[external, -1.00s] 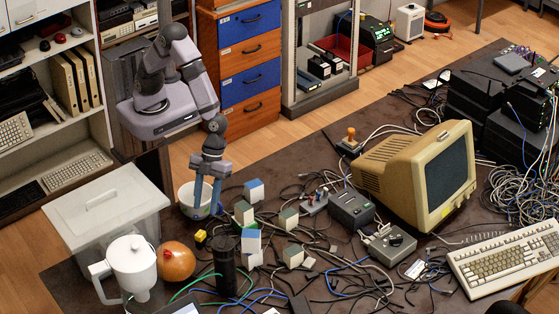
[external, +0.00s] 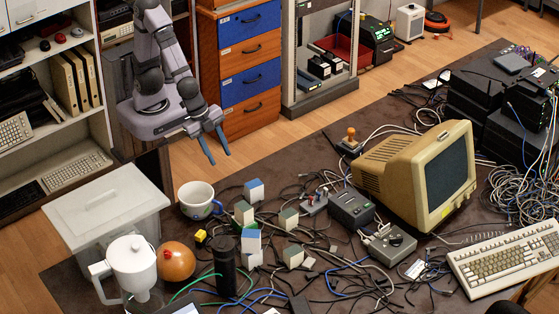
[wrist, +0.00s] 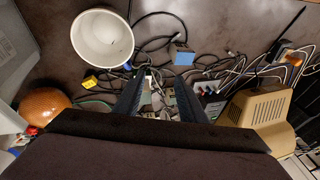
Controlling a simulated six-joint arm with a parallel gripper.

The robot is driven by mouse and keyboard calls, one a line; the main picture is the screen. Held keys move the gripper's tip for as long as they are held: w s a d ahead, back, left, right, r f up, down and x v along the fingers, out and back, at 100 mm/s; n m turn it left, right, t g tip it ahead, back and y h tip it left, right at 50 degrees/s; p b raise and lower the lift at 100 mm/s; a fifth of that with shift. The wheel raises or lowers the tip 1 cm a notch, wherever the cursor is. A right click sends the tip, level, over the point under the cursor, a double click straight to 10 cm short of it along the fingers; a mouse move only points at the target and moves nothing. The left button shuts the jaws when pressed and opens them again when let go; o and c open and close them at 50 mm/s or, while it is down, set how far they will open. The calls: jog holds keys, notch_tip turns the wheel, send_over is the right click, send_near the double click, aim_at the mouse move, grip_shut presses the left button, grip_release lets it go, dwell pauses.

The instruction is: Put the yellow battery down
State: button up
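A small yellow block (external: 200,236), which may be the yellow battery, rests on the dark tabletop in front of the white mug (external: 199,197). In the wrist view the yellow block (wrist: 90,83) lies just below the white mug (wrist: 102,38), outside it. The mug's visible inside looks empty. My gripper (external: 220,158) is raised above and behind the mug, with its two blue-grey fingers apart. In the wrist view my gripper (wrist: 160,80) has nothing between its fingers except distant table items. The block is well away from the fingers.
Several small boxes (external: 252,241) and tangled cables fill the middle of the table. An orange ball (external: 176,261), a white jug (external: 131,267) and a lidded bin (external: 108,204) stand left. A beige monitor (external: 405,185) stands right. Bare tabletop lies behind the mug.

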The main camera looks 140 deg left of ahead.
jog(key=s+d+n+g+h, duration=0.1)
jog(key=s+d, duration=0.4)
jog(key=s, duration=0.5)
jog(key=shift+d+f+n+g+h, duration=0.35)
jog(key=shift+g+h, duration=0.35)
jog(key=shift+g, duration=0.4)
jog(key=shift+a, duration=0.15)
